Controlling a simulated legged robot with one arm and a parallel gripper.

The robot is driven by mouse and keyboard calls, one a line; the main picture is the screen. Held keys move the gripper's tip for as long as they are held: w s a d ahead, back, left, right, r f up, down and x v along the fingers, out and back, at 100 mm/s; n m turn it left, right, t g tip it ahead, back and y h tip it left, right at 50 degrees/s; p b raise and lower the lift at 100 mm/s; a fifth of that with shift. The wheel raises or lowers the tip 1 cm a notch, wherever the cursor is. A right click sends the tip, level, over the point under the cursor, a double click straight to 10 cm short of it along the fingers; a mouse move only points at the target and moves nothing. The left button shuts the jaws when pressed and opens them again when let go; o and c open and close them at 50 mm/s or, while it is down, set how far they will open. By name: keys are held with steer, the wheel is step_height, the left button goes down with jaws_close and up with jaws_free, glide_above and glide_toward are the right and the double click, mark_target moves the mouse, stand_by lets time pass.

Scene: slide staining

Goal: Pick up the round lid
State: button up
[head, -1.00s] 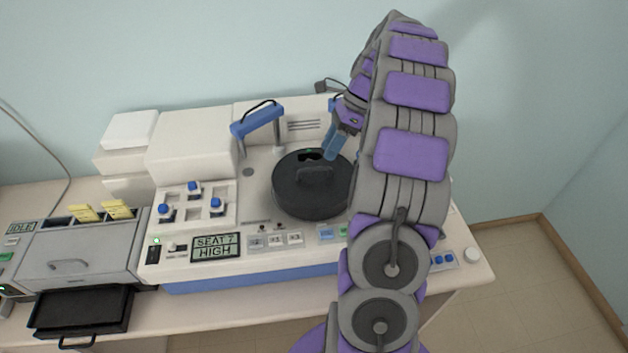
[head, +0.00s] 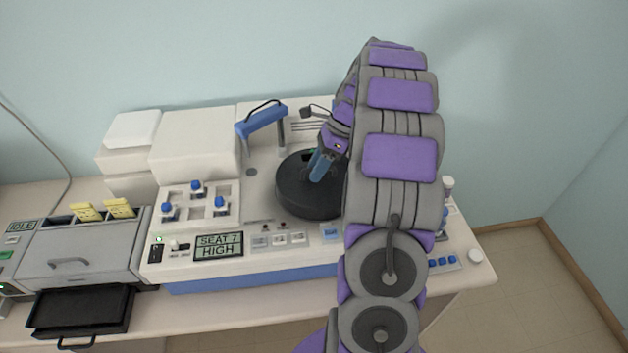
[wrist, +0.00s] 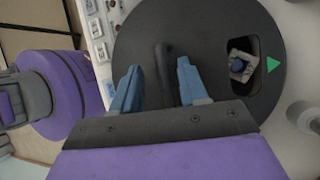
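The round lid (head: 299,199) is a black disc on the white machine, right of its middle in the head view, partly hidden by my arm. In the wrist view the lid (wrist: 215,40) fills the upper middle. It has a raised bar handle (wrist: 164,68), a cut-out window and a green triangle mark. My gripper (wrist: 158,88) has two blue fingers, spread apart, one on each side of the handle with a gap to each. In the head view my gripper (head: 320,168) is over the lid's middle. Whether the fingertips touch the lid is not clear.
A white bottle (head: 448,188) stands right of my arm. A grey unit with a black tray (head: 80,312) is far left.

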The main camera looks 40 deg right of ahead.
steer(key=shift+d+f, duration=0.2)
steer(key=shift+d, duration=1)
steer(key=c, duration=0.6)
steer(key=shift+c, duration=0.6)
steer(key=shift+a+r, duration=0.1)
steer(key=shift+a, duration=0.6)
jaws_close()
steer(key=shift+d, duration=0.2)
